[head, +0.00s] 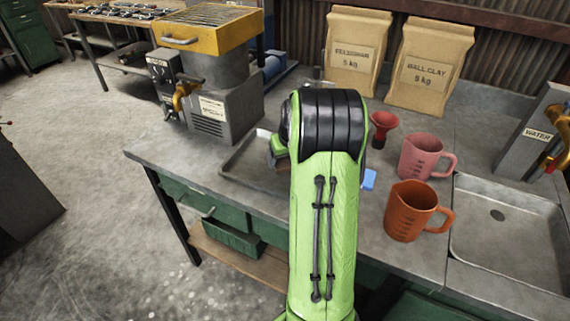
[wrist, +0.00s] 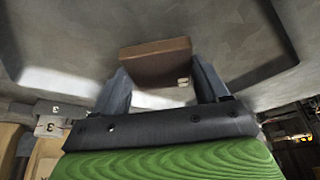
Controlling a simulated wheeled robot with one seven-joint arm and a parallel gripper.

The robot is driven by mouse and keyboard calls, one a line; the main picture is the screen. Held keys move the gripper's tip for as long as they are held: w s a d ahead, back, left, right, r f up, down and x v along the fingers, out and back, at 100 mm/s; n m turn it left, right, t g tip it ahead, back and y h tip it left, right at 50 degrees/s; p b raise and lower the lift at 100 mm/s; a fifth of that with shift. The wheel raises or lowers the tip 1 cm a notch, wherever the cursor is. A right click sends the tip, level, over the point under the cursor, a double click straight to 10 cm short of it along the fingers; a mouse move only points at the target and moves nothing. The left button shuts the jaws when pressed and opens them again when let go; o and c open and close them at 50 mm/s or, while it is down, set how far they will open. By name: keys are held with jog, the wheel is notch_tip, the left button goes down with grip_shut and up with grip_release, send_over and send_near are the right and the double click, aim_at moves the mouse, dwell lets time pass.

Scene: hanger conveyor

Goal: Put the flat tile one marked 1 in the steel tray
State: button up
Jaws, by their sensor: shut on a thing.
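My gripper (wrist: 157,82) is shut on a flat brown tile (wrist: 152,60), with one finger on each side of it. The tile has a small pale mark near one corner, too small to read. The steel tray (head: 231,160) lies on the bench left of my arm in the head view, and my arm hides its right part. In the wrist view the tile is over grey metal that looks like the tray; whether it touches cannot be told. In the head view my arm hides most of the gripper, and a bit of brown (head: 277,160) shows beside it.
A blue piece (head: 369,180) shows right of my arm. A red funnel (head: 382,128), a pink jug (head: 424,157) and an orange jug (head: 413,211) stand further right, before a sink (head: 510,235). A grey machine (head: 222,115) stands behind the tray, and two clay bags (head: 355,50) at the back.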

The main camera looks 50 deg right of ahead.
jog(key=shift+f, duration=0.55)
jog(key=shift+f, duration=0.15)
jog(key=o, duration=1.2)
